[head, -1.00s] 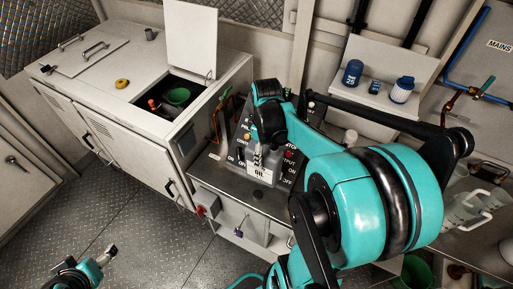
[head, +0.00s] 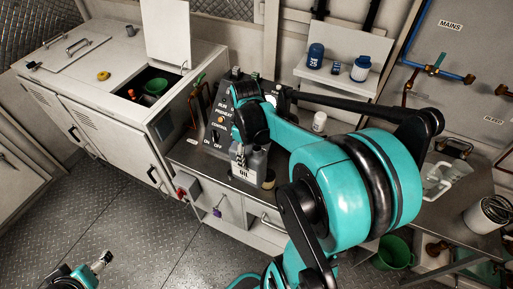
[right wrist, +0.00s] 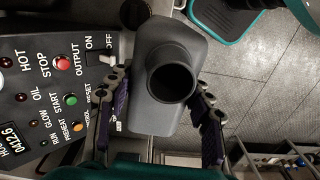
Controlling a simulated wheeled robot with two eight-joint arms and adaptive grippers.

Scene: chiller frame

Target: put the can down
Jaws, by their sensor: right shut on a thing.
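The can is a grey container with a white OIL label (head: 257,166), seen in the head view in front of the control panel. In the right wrist view the can (right wrist: 150,116) shows from above with its round dark opening. My right gripper (head: 240,156) is shut on the can, with a finger on each side of it in the right wrist view (right wrist: 158,92). The can looks upright over the metal bench (head: 197,161); I cannot tell whether its base touches. My left gripper (head: 102,262) is low at the left over the floor, away from the can; its jaws are too small to read.
The sloped control panel (head: 219,119) stands close behind and left of the can. A small pale-lidded jar (head: 319,122) and a clear jug (head: 440,180) are farther right on the bench. A white cabinet (head: 120,125) with an open lid stands left.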

